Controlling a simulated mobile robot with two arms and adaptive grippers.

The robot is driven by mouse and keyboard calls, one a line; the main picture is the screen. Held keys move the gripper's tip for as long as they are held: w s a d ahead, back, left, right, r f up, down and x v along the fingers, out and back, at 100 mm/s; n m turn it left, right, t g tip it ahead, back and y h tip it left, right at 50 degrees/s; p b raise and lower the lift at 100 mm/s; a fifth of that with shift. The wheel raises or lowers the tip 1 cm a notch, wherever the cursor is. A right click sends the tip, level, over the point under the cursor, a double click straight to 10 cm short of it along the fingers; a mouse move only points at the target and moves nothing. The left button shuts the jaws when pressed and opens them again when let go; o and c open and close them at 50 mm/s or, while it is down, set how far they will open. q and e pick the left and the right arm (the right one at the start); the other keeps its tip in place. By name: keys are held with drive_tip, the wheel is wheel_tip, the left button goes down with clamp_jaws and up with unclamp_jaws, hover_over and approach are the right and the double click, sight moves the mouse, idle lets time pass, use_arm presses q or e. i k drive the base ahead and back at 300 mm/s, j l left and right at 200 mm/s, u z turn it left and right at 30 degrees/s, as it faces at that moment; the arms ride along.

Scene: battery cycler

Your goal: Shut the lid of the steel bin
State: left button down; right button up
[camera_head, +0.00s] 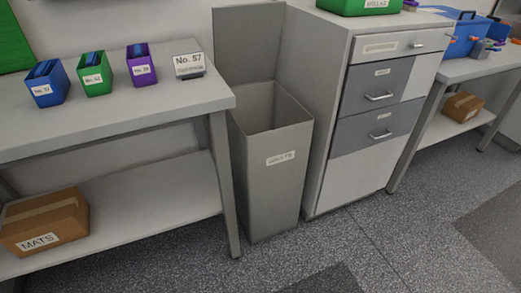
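The steel bin (269,190) stands on the floor between a table and a drawer cabinet. It is a tall grey box with a small white label on its front. Its lid (248,45) stands upright at the back edge, so the bin is open at the top. The upper inner walls show; the bottom inside is hidden. Neither of my grippers is in view.
The left table (110,110) has blue, green and purple boxes and a "No. 57" sign; a "MATS" carton (45,220) sits on its shelf. The drawer cabinet (375,105) is close on the bin's right. The floor (330,255) in front is clear.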

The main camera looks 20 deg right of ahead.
sight(246, 37)
drive_tip(key=i+u, duration=0.5)
drive_tip(key=i, duration=0.6)
